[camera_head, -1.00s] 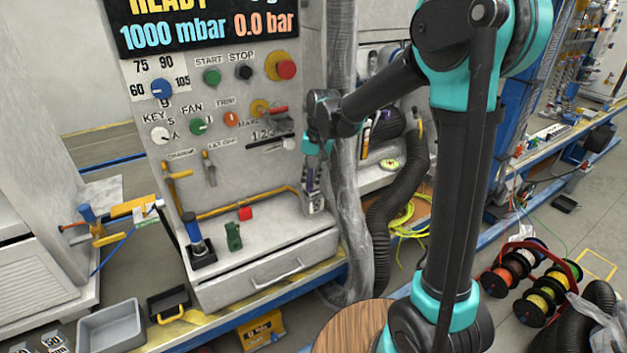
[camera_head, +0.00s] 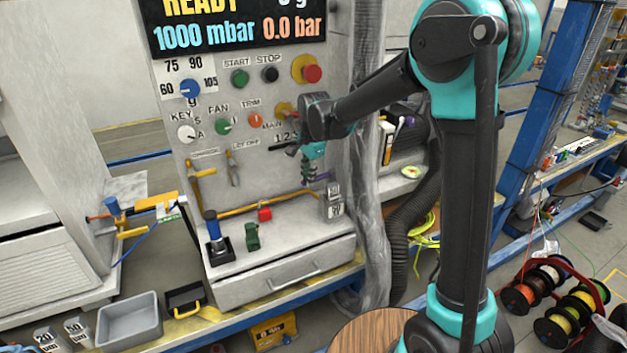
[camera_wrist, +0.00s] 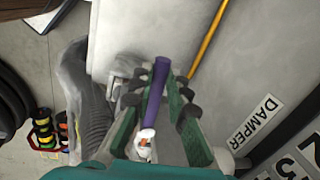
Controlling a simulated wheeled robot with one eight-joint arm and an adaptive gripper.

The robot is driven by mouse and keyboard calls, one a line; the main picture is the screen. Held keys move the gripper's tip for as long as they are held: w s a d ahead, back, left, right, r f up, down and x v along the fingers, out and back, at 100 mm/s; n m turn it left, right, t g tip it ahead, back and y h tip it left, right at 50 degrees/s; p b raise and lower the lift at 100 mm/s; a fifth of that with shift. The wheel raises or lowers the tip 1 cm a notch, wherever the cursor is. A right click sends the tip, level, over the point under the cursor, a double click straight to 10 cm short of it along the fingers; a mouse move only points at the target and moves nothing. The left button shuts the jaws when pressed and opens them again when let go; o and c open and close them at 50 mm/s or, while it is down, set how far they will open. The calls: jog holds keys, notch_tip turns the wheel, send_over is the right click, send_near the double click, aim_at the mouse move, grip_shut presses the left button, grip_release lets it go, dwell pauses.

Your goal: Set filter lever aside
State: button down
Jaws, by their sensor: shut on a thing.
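My gripper (camera_head: 313,163) is in front of the right part of the grey control panel, above its ledge. In the wrist view my gripper (camera_wrist: 158,95) is shut on a purple lever (camera_wrist: 154,92) with a white and orange end. The lever lies between the dark green finger pads and points away from the wrist. In the head view only a little purple of the lever (camera_head: 306,172) shows at the fingers. It appears clear of the ledge. I cannot read a label on it.
A grey open bin (camera_head: 130,318) sits empty at lower left. A corrugated hose (camera_head: 408,225) hangs at right.

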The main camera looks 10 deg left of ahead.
jog(key=shift+w+a+m, duration=0.65)
jog(key=shift+w+m, duration=0.25)
jog(key=shift+m, duration=0.4)
jog(key=c, duration=1.5)
grip_release()
jog(key=shift+o, duration=0.2)
jog(key=shift+r, duration=0.1)
notch_tip(320, 180, up, 12)
jog(key=s, duration=0.1)
jog(key=shift+s+d, duration=0.25)
jog(key=shift+d, duration=0.15)
